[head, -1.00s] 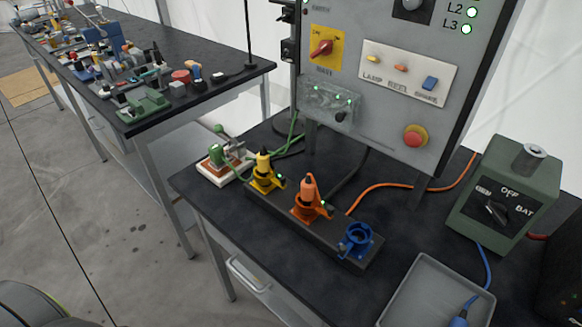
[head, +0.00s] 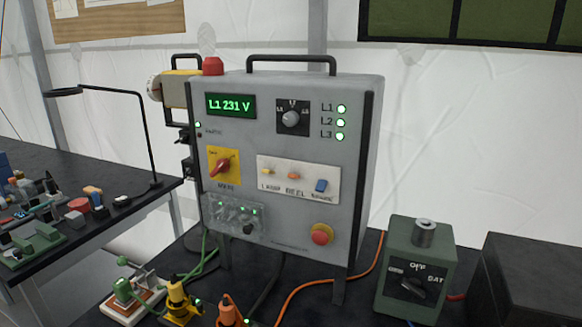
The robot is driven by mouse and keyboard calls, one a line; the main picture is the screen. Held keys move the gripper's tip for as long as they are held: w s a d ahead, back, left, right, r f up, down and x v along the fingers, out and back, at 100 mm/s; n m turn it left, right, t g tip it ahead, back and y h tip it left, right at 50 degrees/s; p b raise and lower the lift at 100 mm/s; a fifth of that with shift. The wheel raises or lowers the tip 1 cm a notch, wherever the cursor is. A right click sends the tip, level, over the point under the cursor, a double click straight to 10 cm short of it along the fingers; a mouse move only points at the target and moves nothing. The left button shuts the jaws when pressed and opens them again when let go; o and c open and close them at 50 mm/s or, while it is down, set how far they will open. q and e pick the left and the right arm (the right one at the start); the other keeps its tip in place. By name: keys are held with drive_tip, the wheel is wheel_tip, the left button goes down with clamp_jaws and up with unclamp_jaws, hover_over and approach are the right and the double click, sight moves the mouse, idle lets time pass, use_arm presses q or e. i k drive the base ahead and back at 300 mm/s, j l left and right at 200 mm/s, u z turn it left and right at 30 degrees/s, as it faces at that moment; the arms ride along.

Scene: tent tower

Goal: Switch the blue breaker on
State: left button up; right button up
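The blue breaker (head: 321,186) is a small blue rocker at the right end of a white plate (head: 308,172) on the front of a grey electrical cabinet (head: 259,133). A yellow breaker (head: 267,171) and an orange breaker (head: 293,175) sit to its left, over labels reading LAMP and REEL. The label below the blue one is hard to read. The blue breaker looks larger than the other two; I cannot tell its on or off position. Neither of my grippers is in view.
The cabinet carries a lit display (head: 231,105) reading L1 231 V, a red rotary switch (head: 222,167) on yellow, a red stop button (head: 321,234) and green L1, L2, L3 lamps. Yellow and orange plugs (head: 229,312) stand below. A green battery box (head: 416,268) is at right.

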sight(321, 186)
drive_tip(key=k+z, duration=0.15)
drive_tip(key=z, duration=0.2)
drive_tip(key=k+z, duration=0.1)
drive_tip(key=z, duration=0.3)
drive_tip(key=k+l+z, duration=0.1)
drive_tip(key=z, duration=0.25)
